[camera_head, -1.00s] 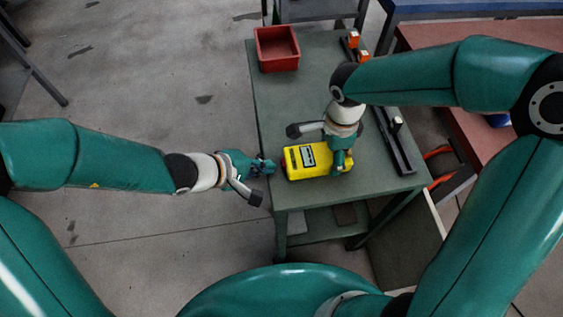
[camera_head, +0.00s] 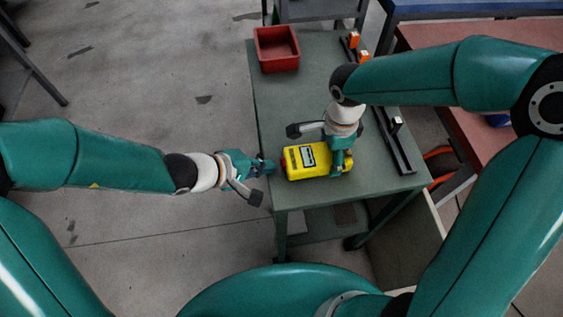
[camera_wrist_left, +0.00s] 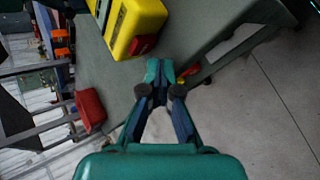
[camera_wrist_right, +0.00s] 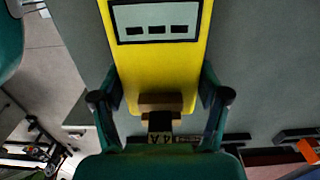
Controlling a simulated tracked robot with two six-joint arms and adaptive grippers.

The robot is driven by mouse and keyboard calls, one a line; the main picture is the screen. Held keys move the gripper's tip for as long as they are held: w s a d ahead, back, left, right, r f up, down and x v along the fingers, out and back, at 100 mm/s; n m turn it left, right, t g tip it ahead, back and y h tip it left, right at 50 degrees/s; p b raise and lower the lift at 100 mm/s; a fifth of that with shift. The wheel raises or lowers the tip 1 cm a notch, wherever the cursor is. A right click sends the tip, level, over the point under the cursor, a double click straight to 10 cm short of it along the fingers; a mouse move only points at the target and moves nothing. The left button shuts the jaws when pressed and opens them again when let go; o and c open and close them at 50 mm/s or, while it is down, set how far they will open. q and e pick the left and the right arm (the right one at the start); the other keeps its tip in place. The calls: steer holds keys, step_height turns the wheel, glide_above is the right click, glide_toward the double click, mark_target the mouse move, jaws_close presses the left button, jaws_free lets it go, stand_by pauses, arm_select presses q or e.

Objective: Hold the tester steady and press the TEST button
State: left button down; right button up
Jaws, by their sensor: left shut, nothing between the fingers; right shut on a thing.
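The yellow tester (camera_head: 306,161) lies on the green-grey bench near its front edge. Its face has a pale panel with dark marks, clear in the right wrist view (camera_wrist_right: 156,22). A red button-like part (camera_wrist_left: 143,44) is on its end toward my left gripper; I cannot read a label on it. My right gripper (camera_head: 342,160) is shut on the tester's right end, with fingers on both sides. My left gripper (camera_head: 268,166) is shut and empty, just left of the red end. In the left wrist view its fingertips (camera_wrist_left: 160,68) appear apart from the red part.
A red bin (camera_head: 277,49) stands at the bench's far left corner. A dark rail (camera_head: 396,145) runs along the right side, with orange-and-white blocks (camera_head: 353,40) farther back. A reddish table adjoins on the right. Bench surface between bin and tester is clear.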

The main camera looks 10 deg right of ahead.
arm_select(q)
steer(key=shift+d, duration=0.1)
steer(key=shift+d, duration=0.35)
steer(key=shift+d, duration=0.5)
stand_by(0.8)
steer(key=shift+a+r, duration=0.1)
steer(key=shift+a, duration=0.85)
steer(key=a, duration=0.5)
stand_by(1.8)
